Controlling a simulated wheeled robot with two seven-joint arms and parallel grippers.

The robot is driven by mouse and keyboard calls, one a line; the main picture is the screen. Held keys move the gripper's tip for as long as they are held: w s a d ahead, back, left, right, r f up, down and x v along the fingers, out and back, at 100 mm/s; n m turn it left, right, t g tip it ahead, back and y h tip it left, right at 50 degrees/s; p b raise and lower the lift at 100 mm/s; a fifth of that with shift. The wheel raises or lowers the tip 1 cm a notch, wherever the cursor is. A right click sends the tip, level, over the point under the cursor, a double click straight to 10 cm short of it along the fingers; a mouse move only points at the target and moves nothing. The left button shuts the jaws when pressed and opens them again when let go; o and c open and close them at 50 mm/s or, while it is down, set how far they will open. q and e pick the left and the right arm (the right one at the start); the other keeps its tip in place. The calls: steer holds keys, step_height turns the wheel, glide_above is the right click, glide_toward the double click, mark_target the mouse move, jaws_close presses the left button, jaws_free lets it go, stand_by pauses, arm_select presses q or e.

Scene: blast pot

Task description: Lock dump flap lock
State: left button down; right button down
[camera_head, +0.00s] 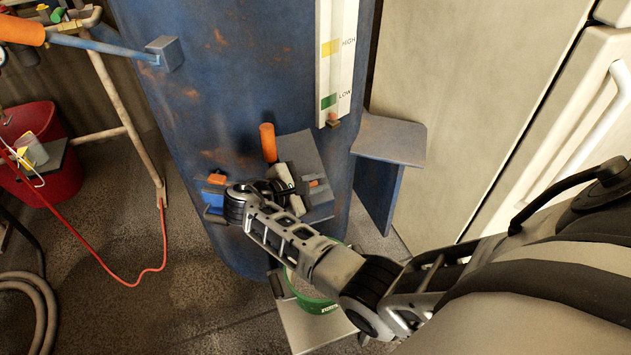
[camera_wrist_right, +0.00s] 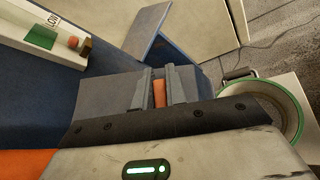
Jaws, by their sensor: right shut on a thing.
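The blue blast pot (camera_head: 220,110) carries a dump flap (camera_head: 305,152), a grey-blue plate low on its front. An orange handle (camera_head: 268,142) stands up at the flap's left side. A small orange lock piece (camera_head: 316,183) sits at the flap's right part. My right gripper (camera_head: 298,190) reaches in front of the flap from the right. In the right wrist view its two grey fingers are closed around the orange lock piece (camera_wrist_right: 160,93), one on each side. The gripper hides part of the flap and lock. My left gripper does not show.
Another orange-and-blue latch (camera_head: 215,180) sits left of the flap. A green-rimmed bucket (camera_head: 318,302) stands below, partly hidden by my arm. A blue-grey bracket (camera_head: 392,138) juts out at right. A red bin (camera_head: 45,175) and red hose (camera_head: 110,268) lie left.

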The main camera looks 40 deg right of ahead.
stand_by(0.3)
steer(key=c, duration=1.4)
jaws_free()
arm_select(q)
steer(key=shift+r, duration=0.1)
arm_select(e)
steer(key=shift+a+r, duration=0.15)
arm_select(q)
steer(key=p, duration=0.2)
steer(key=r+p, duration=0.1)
steer(key=p, duration=0.1)
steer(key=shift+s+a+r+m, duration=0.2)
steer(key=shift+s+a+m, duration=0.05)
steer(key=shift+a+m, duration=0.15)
arm_select(e)
steer(key=v, duration=1.5)
steer(key=shift+a, duration=0.2)
